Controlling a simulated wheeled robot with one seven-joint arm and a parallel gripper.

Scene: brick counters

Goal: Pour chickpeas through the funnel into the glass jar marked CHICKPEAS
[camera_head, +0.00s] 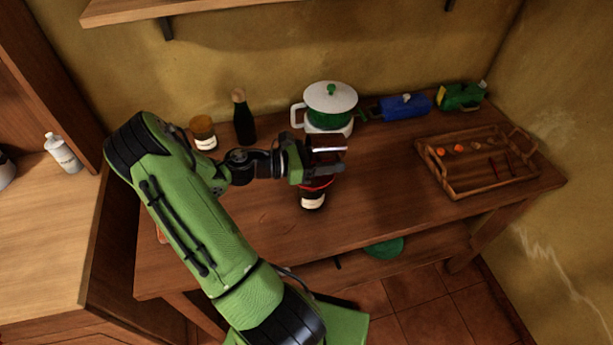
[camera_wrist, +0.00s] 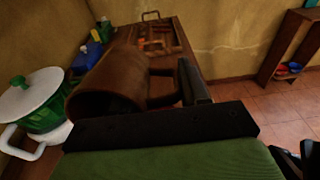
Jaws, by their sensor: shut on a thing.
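My gripper (camera_head: 322,169) is shut on a brown mug, holding it by the handle side. The mug (camera_wrist: 110,82) fills the middle of the wrist view and looks tipped, with its mouth toward the lower left. Its contents cannot be made out. In the head view the gripper and mug are above a red funnel (camera_head: 318,184), of which only part of the rim shows. The funnel sits on a dark-looking jar (camera_head: 312,201) with a white label, too small to read. No falling chickpeas are visible.
A white-and-green pot (camera_head: 331,106) stands just behind the mug. A labelled brown jar (camera_head: 203,133) and a dark bottle (camera_head: 243,118) stand at back left. A wooden tray (camera_head: 480,190) with small orange items lies right. The counter's front middle is clear.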

